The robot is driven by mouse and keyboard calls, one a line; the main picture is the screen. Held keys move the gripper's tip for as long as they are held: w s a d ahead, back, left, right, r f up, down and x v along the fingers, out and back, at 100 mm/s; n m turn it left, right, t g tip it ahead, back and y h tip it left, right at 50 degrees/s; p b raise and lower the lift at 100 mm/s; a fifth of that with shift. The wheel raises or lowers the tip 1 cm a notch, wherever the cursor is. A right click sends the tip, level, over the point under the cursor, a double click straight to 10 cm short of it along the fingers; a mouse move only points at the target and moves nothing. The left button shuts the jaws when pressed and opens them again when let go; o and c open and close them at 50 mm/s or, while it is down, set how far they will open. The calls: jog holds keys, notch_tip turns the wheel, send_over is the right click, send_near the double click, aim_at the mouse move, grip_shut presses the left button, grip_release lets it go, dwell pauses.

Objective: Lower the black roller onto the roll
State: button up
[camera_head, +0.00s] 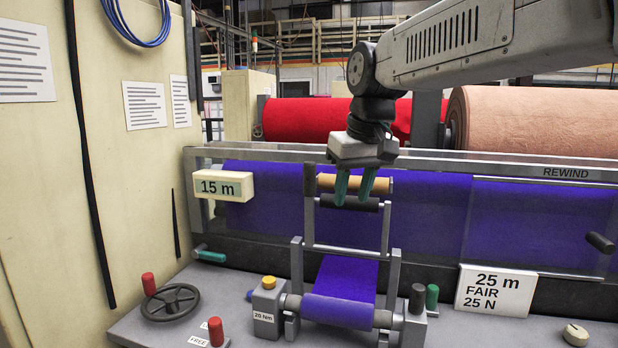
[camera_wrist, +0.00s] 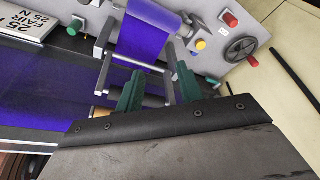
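The black roller (camera_head: 328,201) lies level across the upper part of a grey frame, well above the roll. It also shows in the wrist view (camera_wrist: 153,100), between my fingers. The roll (camera_head: 340,310) is a small purple-blue felt roll on a grey shaft low in the frame, with a felt sheet running up behind it; in the wrist view it is at the top (camera_wrist: 150,18). My gripper (camera_head: 351,202) points down with green fingers apart, its fingertips overlapping the black roller in the head view. Whether they touch it cannot be told.
A tan roller (camera_head: 326,182) sits just above the black one. Clear panels with purple felt stand behind. A handwheel (camera_head: 170,303), red knobs and a yellow-topped block (camera_head: 268,300) are left of the roll. A green-topped knob (camera_head: 432,297) and a sign (camera_head: 496,290) are right.

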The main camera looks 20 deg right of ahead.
notch_tip(320, 180, up, 4)
jog(key=n+t, duration=0.1)
send_over(307, 176)
jog(key=s+d, duration=0.1)
jog(key=d, duration=0.1)
jog(key=shift+s+a+r, duration=0.1)
jog(key=shift+a+r, duration=0.1)
jog(key=shift+a, duration=0.05)
jog(key=shift+w+f, duration=0.25)
jog(key=x, duration=0.7)
jog(key=shift+a, duration=0.1)
grip_shut()
jog(key=shift+a, duration=0.1)
